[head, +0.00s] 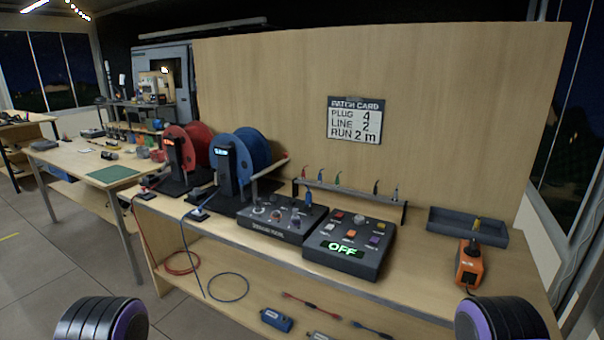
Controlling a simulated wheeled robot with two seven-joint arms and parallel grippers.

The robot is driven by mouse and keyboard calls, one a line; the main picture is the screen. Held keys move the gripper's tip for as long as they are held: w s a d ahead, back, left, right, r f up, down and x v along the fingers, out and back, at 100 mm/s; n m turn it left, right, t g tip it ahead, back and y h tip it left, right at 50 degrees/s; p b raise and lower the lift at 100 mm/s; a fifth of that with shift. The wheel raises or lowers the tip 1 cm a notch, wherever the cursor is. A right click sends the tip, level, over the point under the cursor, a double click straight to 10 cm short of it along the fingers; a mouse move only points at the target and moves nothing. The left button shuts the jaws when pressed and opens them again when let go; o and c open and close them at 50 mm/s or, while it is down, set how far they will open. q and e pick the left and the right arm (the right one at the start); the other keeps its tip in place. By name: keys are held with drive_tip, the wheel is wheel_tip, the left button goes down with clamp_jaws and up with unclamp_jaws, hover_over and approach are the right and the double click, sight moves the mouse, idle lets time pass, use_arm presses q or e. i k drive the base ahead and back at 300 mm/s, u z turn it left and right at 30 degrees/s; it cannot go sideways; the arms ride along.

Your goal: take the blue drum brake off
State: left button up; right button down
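The blue drum (257,149) stands on the bench behind a black post with a small lit display (226,151). A grey bar (268,172) with a reddish tip slants up to the right at the drum's right side. I cannot tell whether this bar is the brake or how it is set. The display's text is too small to read surely. Neither gripper is in view; only rounded black and purple parts of my arms show at the bottom left and bottom right.
A red drum (196,145) stands left of the blue one. Two control boxes, a dark one (283,222) and one reading OFF (349,246), sit to the right. Cables hang at the front.

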sight(240, 181)
drive_tip(key=z, duration=0.45)
drive_tip(key=i, duration=0.7)
drive_tip(key=u, duration=1.45)
